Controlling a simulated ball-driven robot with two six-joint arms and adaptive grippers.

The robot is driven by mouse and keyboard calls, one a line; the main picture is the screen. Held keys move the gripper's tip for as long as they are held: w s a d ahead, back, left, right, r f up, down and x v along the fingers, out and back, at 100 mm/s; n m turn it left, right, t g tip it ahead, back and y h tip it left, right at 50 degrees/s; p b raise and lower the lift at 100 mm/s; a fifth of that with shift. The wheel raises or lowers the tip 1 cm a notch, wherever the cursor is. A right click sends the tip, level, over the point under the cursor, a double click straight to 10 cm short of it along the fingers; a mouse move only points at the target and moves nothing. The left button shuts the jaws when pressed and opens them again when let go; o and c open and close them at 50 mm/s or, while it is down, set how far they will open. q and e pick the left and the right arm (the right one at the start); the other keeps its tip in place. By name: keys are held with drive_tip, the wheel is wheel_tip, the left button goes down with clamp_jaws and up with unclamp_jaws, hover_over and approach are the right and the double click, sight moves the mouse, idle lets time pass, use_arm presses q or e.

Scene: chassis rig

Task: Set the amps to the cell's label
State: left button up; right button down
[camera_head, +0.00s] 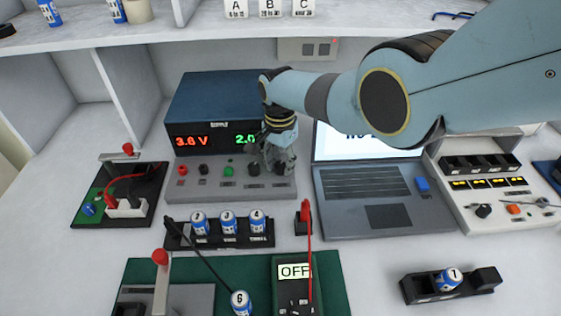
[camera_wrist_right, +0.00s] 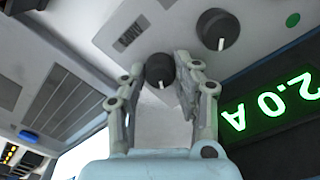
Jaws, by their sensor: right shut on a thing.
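The power supply (camera_head: 222,104) is a dark blue box at the back. Its red display reads about 3.6 or 3.8 V, the last digit being unclear. Its green amps display (camera_wrist_right: 268,105) reads 2.0 A in the right wrist view. My right gripper (camera_head: 268,163) reaches down to the supply's front panel and is shut on a black knob (camera_wrist_right: 160,70) with a white mark. A second black knob (camera_wrist_right: 218,29) is beside it, apart from the fingers. Numbered blue-and-white cells (camera_head: 228,222) stand in a black rack; their small print is unreadable. My left gripper is out of view.
An open laptop (camera_head: 375,190) stands right of the supply, partly behind my right arm. A meter reading OFF (camera_head: 295,271) lies on a green mat in front, near a cell marked 6 (camera_head: 241,302). A black holder (camera_head: 450,287) with one cell is at front right.

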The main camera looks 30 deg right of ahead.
sight(280, 164)
drive_tip(key=c, duration=1)
unclamp_jaws()
drive_tip(key=shift+r, duration=0.15)
wheel_tip(280, 164, up, 12)
drive_tip(key=shift+w+f, duration=0.1)
drive_tip(key=shift+f, duration=0.05)
